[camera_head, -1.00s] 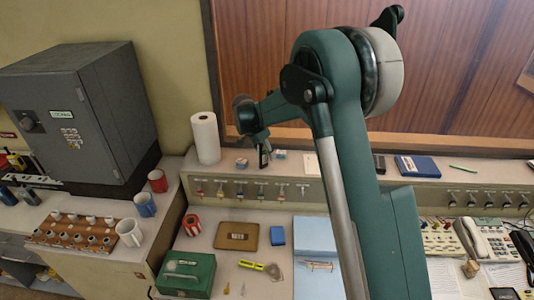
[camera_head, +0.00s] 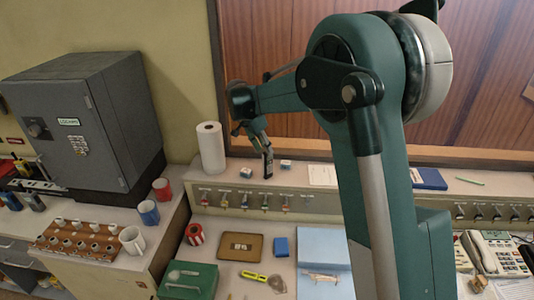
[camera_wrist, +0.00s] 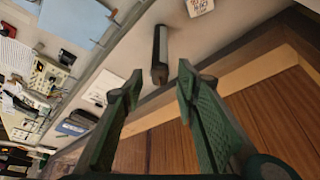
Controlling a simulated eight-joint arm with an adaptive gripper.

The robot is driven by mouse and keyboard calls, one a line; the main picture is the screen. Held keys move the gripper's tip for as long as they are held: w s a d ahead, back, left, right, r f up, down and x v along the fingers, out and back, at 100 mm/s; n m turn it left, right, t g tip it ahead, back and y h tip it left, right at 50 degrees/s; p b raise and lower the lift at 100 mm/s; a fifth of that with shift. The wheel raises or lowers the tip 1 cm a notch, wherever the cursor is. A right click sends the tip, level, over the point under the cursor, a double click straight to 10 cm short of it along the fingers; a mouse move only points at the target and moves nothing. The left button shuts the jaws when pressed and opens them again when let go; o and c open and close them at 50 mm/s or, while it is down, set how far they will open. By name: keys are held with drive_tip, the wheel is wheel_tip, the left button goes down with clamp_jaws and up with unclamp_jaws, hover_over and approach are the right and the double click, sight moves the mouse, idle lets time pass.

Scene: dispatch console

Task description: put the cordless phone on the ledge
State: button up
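The cordless phone (camera_head: 267,163) is a slim dark handset standing upright on the raised ledge (camera_head: 228,176), behind the desk and right of the paper roll. In the wrist view the phone (camera_wrist: 160,52) shows just beyond my fingertips, with bare ledge around its foot. My gripper (camera_wrist: 160,82) is open, one finger to each side of the phone's near end, and seems clear of it. In the head view my gripper (camera_head: 256,138) is at the phone's upper end; its fingers are small and partly merge with the phone there.
A blue book (camera_head: 428,179) lies farther right. Wood panelling (camera_head: 285,60) rises behind the ledge. My arm hides part of the ledge.

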drive_tip(key=shift+s+a+r, duration=0.1)
drive_tip(key=shift+a+r, duration=0.05)
drive_tip(key=shift+r, duration=0.3)
idle(0.6)
drive_tip(key=shift+s+d+r, duration=0.15)
drive_tip(key=shift+d, duration=0.05)
drive_tip(key=s+d+r+n+t+y, duration=0.1)
drive_tip(key=s+d+r+n, duration=0.1)
drive_tip(key=s+d+r, duration=0.65)
drive_tip(key=s+d+r+n+y, duration=0.15)
drive_tip(key=s+d+r, duration=0.35)
drive_tip(key=s+d, duration=0.7)
drive_tip(key=s+d+f+n+t, duration=0.1)
drive_tip(key=s+d+f, duration=0.1)
drive_tip(key=s, duration=0.7)
drive_tip(key=s+d+f+n+t, duration=0.1)
drive_tip(key=s+d, duration=0.4)
drive_tip(key=s, duration=0.5)
drive_tip(key=s+d+f+n+t, duration=0.1)
drive_tip(key=s+d+f+n, duration=0.2)
drive_tip(key=s, duration=0.6)
drive_tip(key=shift+s+d+f+y, duration=0.4)
drive_tip(key=shift+d+f, duration=0.15)
drive_tip(key=shift+d, duration=0.15)
drive_tip(key=shift+f+n, duration=0.15)
drive_tip(key=shift+n, duration=0.1)
